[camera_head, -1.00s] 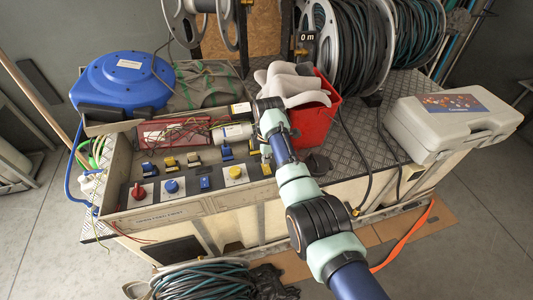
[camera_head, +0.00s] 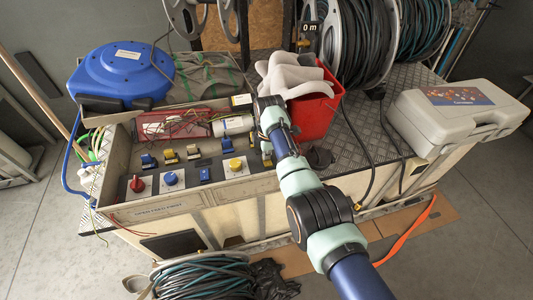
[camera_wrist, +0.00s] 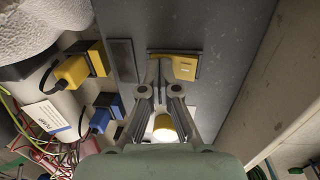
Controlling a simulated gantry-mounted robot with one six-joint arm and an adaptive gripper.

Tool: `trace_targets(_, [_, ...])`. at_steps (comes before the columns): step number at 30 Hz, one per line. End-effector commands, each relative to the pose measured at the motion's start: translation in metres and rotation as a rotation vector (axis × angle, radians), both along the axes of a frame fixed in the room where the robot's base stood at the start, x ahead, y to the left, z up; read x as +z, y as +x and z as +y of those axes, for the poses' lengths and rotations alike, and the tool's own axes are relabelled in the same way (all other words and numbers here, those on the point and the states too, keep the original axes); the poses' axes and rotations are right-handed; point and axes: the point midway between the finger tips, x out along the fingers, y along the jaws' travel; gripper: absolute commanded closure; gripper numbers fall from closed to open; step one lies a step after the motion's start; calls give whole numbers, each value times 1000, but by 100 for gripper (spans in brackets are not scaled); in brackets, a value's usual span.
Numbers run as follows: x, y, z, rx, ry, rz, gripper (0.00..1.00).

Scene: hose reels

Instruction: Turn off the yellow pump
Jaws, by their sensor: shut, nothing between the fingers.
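On the cart's sloped control panel, a round yellow knob (camera_head: 235,164) sits to the right of a blue knob and a red knob. A small yellow switch (camera_head: 267,161) is right of the yellow knob. In the wrist view, the yellow switch (camera_wrist: 183,67) is at the top, and the yellow knob (camera_wrist: 165,127) shows between my finger links. My gripper (camera_wrist: 158,72) is shut and empty, its tips at the switch's left edge; I cannot tell whether they touch it. In the head view, my gripper (camera_head: 266,148) points down at the panel's right end, its tips partly hidden.
Blue and yellow plugs (camera_head: 170,157) line the panel's back. A grey case (camera_head: 455,115) is at right, a blue reel (camera_head: 122,75) at left.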

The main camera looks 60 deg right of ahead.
Motion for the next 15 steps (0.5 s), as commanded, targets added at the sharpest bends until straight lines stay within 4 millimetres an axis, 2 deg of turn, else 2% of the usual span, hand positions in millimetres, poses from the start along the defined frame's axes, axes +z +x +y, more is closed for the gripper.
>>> trace_targets(15, [3,-6,7,0,4,3,100])
